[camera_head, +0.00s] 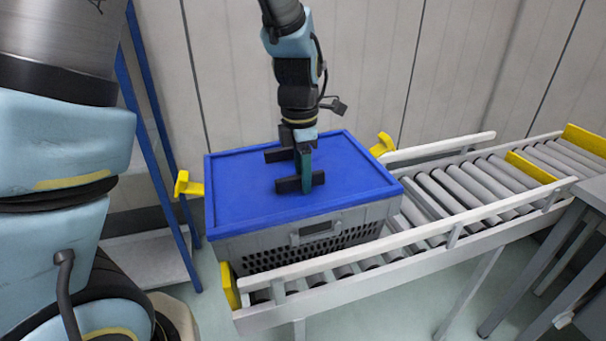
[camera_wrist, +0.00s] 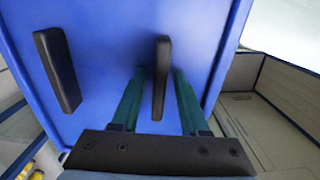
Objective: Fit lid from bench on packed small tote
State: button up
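The blue lid (camera_head: 240,185) lies flat over the top of the grey tote (camera_head: 350,222) and covers its opening, so the contents are hidden. Its edges look lined up with the rim; I cannot tell whether it is fully pressed down. Two black bar handles stand on the lid; the wrist view shows one on the left (camera_wrist: 57,70) and one on the right (camera_wrist: 161,78). My gripper (camera_head: 304,182) points down at the lid. Its green fingers (camera_wrist: 159,76) stand on either side of the right handle, with gaps visible, so it looks open around it.
The tote sits at the near left end of a roller conveyor (camera_head: 450,200) with pale side rails. Yellow pieces (camera_head: 187,186) stick out at the tote's left and far right. A blue-posted rack (camera_head: 150,258) stands at left. The rollers to the right are clear. A grey bench (camera_head: 592,190) is at far right.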

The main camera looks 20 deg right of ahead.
jog(key=shift+o, duration=0.5)
notch_tip(320, 180, up, 11)
jog(key=b, duration=0.1)
jog(key=shift+a, duration=0.25)
jog(key=shift+w+a+f, duration=0.1)
jog(key=shift+f, duration=0.05)
jog(key=a+f+m, duration=0.3)
jog(key=a+m, duration=0.3)
jog(key=a, duration=0.3)
jog(key=w+a+f+m+t, duration=0.1)
jog(key=a+f+m, duration=0.2)
jog(key=a+m, duration=0.3)
jog(key=w+a+f+m, duration=0.1)
jog(key=a+m, duration=0.4)
jog(key=a, duration=0.9)
jog(key=shift+a+f+m+t, duration=0.15)
jog(key=shift+f+m+t, duration=0.2)
jog(key=shift+f, duration=0.55)
